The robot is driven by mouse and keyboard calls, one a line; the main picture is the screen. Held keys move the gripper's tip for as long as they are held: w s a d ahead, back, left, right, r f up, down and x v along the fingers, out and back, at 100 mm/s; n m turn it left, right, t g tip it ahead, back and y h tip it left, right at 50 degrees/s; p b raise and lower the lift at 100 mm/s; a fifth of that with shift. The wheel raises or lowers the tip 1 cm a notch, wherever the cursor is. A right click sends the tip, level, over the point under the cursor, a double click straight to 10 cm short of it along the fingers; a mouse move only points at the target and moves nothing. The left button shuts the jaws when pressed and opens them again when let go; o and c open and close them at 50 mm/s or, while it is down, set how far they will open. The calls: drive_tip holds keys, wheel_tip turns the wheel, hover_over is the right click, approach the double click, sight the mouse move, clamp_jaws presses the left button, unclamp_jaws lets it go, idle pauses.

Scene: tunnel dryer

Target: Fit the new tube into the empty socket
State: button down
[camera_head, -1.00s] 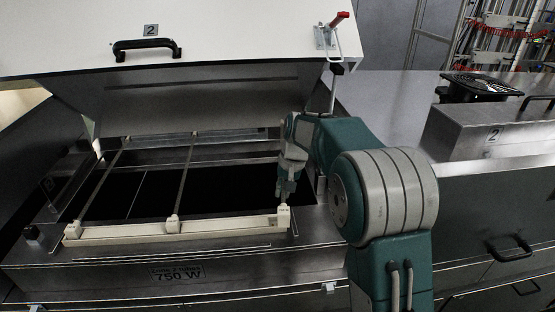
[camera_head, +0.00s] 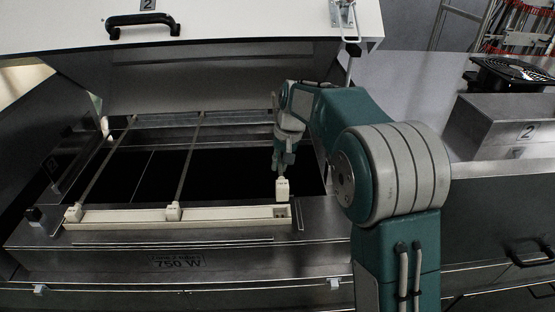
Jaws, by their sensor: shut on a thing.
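My gripper (camera_head: 283,168) is shut on the white end block (camera_head: 282,187) of the new tube, above the right end of a cream rail (camera_head: 225,214). The tube's length behind the block is mostly hidden by my gripper and arm. The empty socket (camera_head: 281,212) shows as a small dark recess at the rail's right end. The block stands just behind and above it in the picture, and the socket's opening is uncovered. Whether the block touches the rail is unclear. Two fitted tubes (camera_head: 186,163) (camera_head: 105,165) end in white blocks on the same rail.
A raised white lid (camera_head: 250,28) with a black handle hangs over the dark opening (camera_head: 232,175). A metal frame (camera_head: 200,254) marked 750 W borders the front. A metal box (camera_head: 505,128) with a black fan grille stands at right.

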drive_tip(key=shift+a+f, duration=0.1)
drive_tip(key=shift+f, duration=0.7)
wheel_tip(320, 180, down, 3)
drive_tip(key=shift+a+r, duration=0.1)
drive_tip(key=shift+r, duration=0.1)
drive_tip(key=shift+a, duration=0.15)
drive_tip(key=shift+f, duration=1.45)
idle(1.1)
drive_tip(key=c, duration=0.6)
unclamp_jaws()
drive_tip(key=shift+s, duration=0.1)
